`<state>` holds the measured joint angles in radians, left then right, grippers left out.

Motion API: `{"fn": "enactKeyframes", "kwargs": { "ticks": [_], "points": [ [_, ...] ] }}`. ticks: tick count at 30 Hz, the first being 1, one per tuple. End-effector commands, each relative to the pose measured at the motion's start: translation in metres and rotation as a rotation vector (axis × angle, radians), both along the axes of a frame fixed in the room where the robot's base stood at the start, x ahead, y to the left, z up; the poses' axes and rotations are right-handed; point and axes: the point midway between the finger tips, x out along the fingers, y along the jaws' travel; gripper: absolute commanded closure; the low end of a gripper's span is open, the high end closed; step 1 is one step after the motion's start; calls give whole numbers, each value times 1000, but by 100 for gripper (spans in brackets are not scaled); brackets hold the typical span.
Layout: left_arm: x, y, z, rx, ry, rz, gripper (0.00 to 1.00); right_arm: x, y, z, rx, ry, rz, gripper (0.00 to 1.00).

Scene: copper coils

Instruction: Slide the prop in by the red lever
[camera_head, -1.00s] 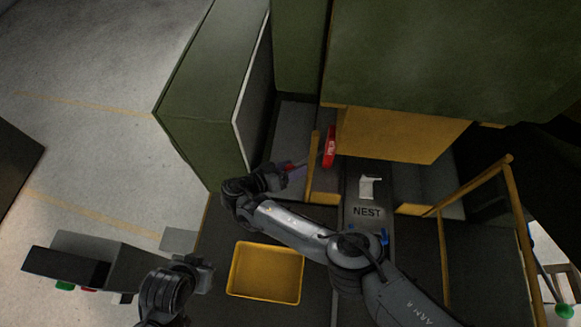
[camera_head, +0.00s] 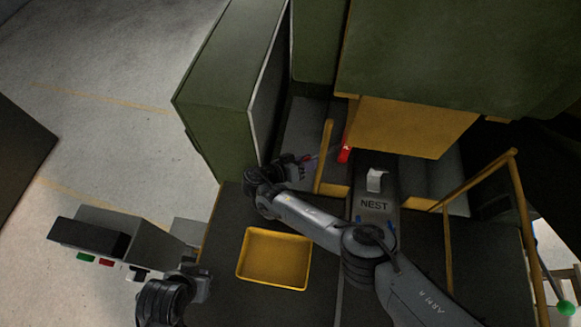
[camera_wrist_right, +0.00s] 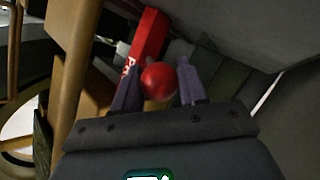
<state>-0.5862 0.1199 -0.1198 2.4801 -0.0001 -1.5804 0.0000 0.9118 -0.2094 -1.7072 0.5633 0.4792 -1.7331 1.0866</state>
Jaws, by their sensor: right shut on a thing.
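The red prop (camera_head: 345,153) stands beside the yellow panel's left edge in the head view, partly hidden. In the right wrist view it is a red bar (camera_wrist_right: 149,38) with white lettering, beyond the fingers. A round red knob (camera_wrist_right: 158,81), which looks like the end of the red lever, sits between the two purple fingers of my right gripper (camera_wrist_right: 157,88). This gripper is shut on the knob.
A yellow post (camera_head: 324,157) stands between my right gripper and the prop. A yellow panel (camera_head: 410,126) overhangs at the right. A grey block marked NEST (camera_head: 374,206) carries a white piece (camera_head: 375,180). An empty yellow tray (camera_head: 274,259) lies in front. A button box (camera_head: 105,240) is at left.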

Motion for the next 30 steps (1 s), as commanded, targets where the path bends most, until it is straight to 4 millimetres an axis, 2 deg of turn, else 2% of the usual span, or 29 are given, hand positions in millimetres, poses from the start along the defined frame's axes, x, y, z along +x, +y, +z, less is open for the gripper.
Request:
{"fn": "enactKeyframes", "kwargs": {
  "ticks": [3, 11, 12, 16, 26, 30],
  "points": [
    [-1, 0, 1, 0, 2, 0, 100, 4, -12, 1, -2, 1, -21, 100],
    [4, 0, 4, 1, -9, -1, 100, 3, -13, 2, -2, 2, -24, 100],
    [4, 0, 4, 1, -9, -1, 100, 3, -13, 2, -3, 2, -25, 55],
    [4, 0, 4, 0, -10, 0, 100, 4, -13, 1, -2, 1, -23, 37],
    [3, 0, 3, 0, -8, 0, 100, 3, -10, 1, 0, 2, -18, 37],
    [3, 0, 3, 0, -7, 0, 100, -2, -1, 5, 0, 0, -16, 37]
  ]
}}
